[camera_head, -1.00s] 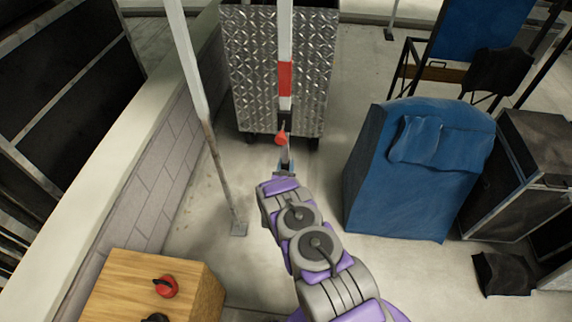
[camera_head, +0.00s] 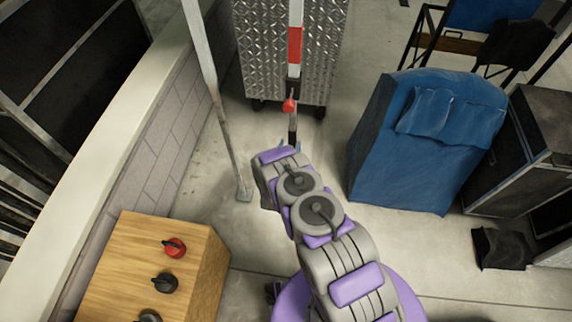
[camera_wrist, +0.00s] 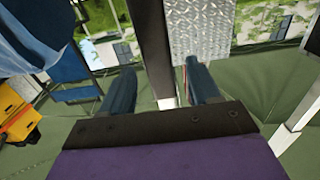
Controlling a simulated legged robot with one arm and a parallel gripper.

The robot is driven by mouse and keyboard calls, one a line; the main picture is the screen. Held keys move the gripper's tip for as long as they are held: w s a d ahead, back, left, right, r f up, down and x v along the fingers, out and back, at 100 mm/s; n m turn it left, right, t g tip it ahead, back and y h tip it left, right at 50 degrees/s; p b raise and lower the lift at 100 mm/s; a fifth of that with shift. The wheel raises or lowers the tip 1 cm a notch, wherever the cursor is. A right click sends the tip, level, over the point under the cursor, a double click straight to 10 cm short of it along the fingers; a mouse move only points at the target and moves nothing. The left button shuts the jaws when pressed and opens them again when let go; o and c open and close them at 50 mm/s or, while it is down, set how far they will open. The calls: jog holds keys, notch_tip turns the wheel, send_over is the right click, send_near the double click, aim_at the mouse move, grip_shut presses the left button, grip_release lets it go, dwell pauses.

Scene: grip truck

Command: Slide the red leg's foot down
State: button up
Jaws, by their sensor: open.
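The red leg (camera_head: 294,45) is an upright white post with a red band, in front of a metal diamond-plate panel. A red knob (camera_head: 289,105) and a dark lower section sit below the band. In the wrist view a dark post (camera_wrist: 153,45) with a pale strip below it stands between my two blue fingers. My gripper (camera_wrist: 158,68) is open, one finger on each side of the post, with gaps showing. I cannot tell how far the post reaches between them. In the head view my arm hides most of the gripper and the leg's foot.
A plain grey-white leg (camera_head: 218,100) stands on the floor to the left, beside a low wall (camera_head: 160,155). A wooden box (camera_head: 140,260) with red and black knobs is at lower left. A blue covered box (camera_head: 400,160) stands at right. Floor between is clear.

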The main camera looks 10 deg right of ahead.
jog(key=p+v, duration=0.2)
jog(key=v, duration=0.9)
jog(key=shift+w, duration=0.1)
jog(key=w+a+r+m+g+y, duration=0.25)
jog(key=w+r+g, duration=0.35)
jog(key=w+r, duration=0.4)
jog(key=s+a+r+n+g+y, duration=0.15)
jog(key=s+r, duration=0.25)
jog(key=r, duration=0.4)
jog(key=s+a+r+n+g+y, duration=0.1)
jog(key=s+r+g+y, duration=0.2)
jog(key=r, duration=0.6)
jog(key=s+d+r+n+g, duration=0.1)
jog(key=s+r, duration=0.5)
jog(key=s, duration=0.8)
jog(key=s+d+r+n+g+h, duration=0.1)
jog(key=s+d+r+g, duration=0.3)
jog(key=s, duration=1.1)
jog(key=s+d+r+n+g, duration=0.1)
jog(key=s+d+r+g, duration=0.2)
jog(key=s+r, duration=0.6)
jog(key=s+d, duration=0.1)
jog(key=s, duration=0.4)
jog(key=shift+s+d+n, duration=0.2)
jog(key=shift+d+n, duration=0.05)
jog(key=shift+n, duration=0.05)
